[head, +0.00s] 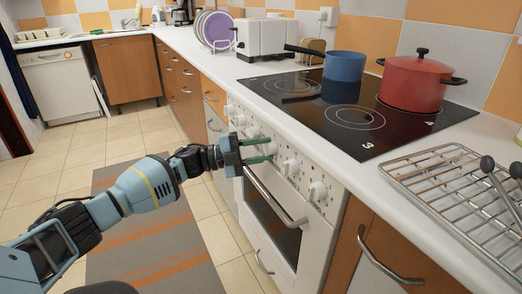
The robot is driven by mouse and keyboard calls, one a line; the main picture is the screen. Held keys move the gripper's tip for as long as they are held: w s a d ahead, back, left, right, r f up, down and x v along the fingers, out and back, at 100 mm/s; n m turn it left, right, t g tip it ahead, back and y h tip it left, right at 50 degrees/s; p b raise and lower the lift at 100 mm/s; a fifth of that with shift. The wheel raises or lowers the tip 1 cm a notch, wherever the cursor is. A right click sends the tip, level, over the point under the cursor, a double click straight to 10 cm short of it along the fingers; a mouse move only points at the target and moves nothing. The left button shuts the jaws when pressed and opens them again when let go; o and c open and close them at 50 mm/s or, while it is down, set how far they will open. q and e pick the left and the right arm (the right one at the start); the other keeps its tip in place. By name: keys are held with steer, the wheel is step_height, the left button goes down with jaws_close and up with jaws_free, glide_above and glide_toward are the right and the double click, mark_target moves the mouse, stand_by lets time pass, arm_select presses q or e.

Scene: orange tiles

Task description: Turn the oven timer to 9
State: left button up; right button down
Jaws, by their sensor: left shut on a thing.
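The white oven (283,222) stands below the black cooktop, with a row of several white knobs along its sloped front panel. My left gripper (268,149) reaches in from the left at this panel, its green fingers closed around a knob near the middle of the row. The fingers and the angle hide most of that knob. I cannot read its markings or tell what setting it points to. Two other knobs (290,167) and (317,192) show clear of the gripper on the right. My right gripper is not in view.
A blue saucepan (344,67) and a red lidded pot (414,82) stand on the cooktop (325,128). The oven door handle (273,196) sticks out just below my left gripper. A wire rack (435,172) lies on the right counter. A striped rug (152,262) covers the floor.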

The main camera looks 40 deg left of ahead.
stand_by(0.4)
arm_select(q)
steer(key=o, duration=0.9)
steer(key=shift+o, duration=0.4)
steer(key=r+v, duration=0.1)
steer(key=v, duration=0.6)
steer(key=shift+s+a+f, duration=0.3)
steer(key=shift+f, duration=0.25)
